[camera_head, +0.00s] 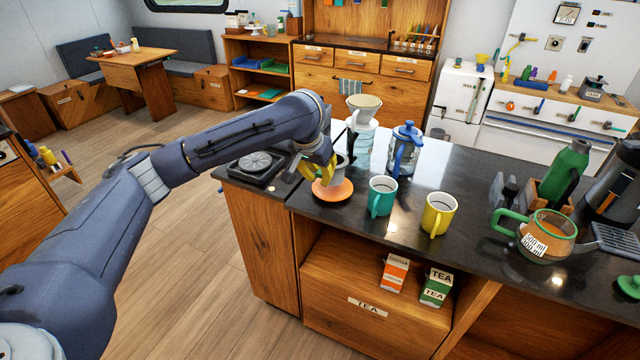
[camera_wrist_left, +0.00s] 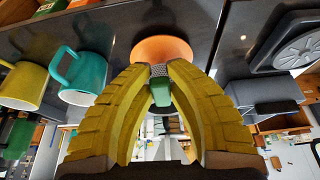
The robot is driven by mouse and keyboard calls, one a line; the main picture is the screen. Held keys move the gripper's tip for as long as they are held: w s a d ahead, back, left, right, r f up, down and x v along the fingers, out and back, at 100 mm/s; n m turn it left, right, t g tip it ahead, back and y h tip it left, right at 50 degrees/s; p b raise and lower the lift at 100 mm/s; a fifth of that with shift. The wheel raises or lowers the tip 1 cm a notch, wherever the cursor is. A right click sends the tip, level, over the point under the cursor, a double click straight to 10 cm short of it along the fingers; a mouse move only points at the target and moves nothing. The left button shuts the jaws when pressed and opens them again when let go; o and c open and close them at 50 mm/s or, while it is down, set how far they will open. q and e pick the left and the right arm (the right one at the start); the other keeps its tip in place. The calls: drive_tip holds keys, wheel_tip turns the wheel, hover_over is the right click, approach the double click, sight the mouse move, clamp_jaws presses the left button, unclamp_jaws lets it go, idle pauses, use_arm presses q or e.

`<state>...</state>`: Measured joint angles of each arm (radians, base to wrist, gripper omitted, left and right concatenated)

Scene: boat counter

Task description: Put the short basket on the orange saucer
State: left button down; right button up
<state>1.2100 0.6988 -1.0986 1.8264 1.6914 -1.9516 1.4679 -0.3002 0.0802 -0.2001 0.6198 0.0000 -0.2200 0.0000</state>
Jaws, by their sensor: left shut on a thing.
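The orange saucer (camera_head: 333,192) lies on the dark counter near its left end. It also shows in the left wrist view (camera_wrist_left: 162,48). My left gripper (camera_head: 324,173) is over the saucer, its yellow fingers pointing down. In the left wrist view the fingers (camera_wrist_left: 160,84) are shut on a small basket, with grey mesh (camera_wrist_left: 158,70) at the saucer's side and a green part (camera_wrist_left: 161,94) between the fingers. The fingers hide much of the basket. I cannot tell whether it touches the saucer. My right gripper is not in view.
A teal mug (camera_head: 381,197) and a yellow mug (camera_head: 438,213) stand right of the saucer. Behind are a pour-over dripper (camera_head: 363,108) and a blue press (camera_head: 405,150). A black scale-like device (camera_head: 256,166) lies to the left. A glass pot (camera_head: 545,238) stands far right.

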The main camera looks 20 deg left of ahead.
use_arm(q)
drive_tip(key=shift+f, duration=1.45)
drive_tip(key=shift+f, duration=0.15)
drive_tip(key=c, duration=1.4)
unclamp_jaws()
drive_tip(key=shift+o, duration=0.2)
drive_tip(key=shift+r, duration=0.35)
drive_tip(key=v, duration=1.1)
drive_tip(key=shift+s+r, duration=0.2)
drive_tip(key=shift+r, duration=0.05)
